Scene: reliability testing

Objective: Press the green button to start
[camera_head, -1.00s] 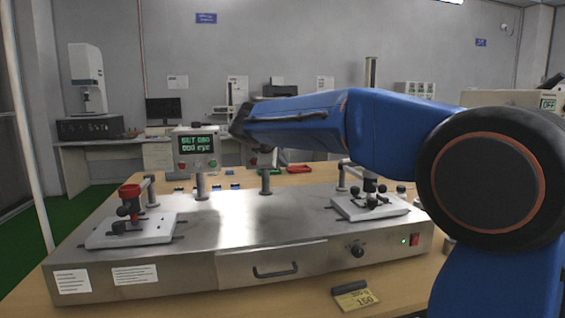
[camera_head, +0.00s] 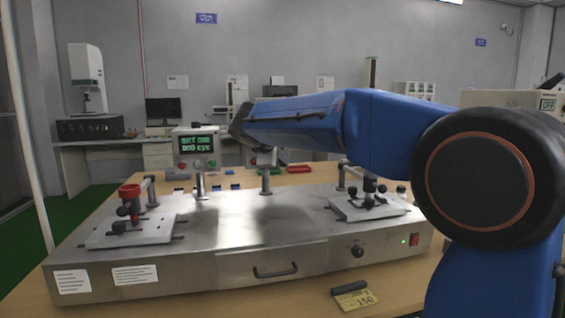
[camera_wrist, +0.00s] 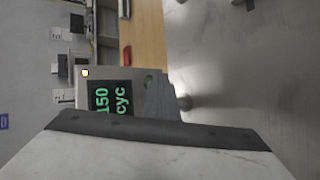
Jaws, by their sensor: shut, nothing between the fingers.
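In the head view my arm mostly hides the gripper.
The steel machine (camera_head: 150,272) carries a left fixture with a red top (camera_head: 130,191) and a right fixture (camera_head: 370,207). Posts rise behind its deck. Red (camera_head: 299,169) and blue items lie on the table behind.

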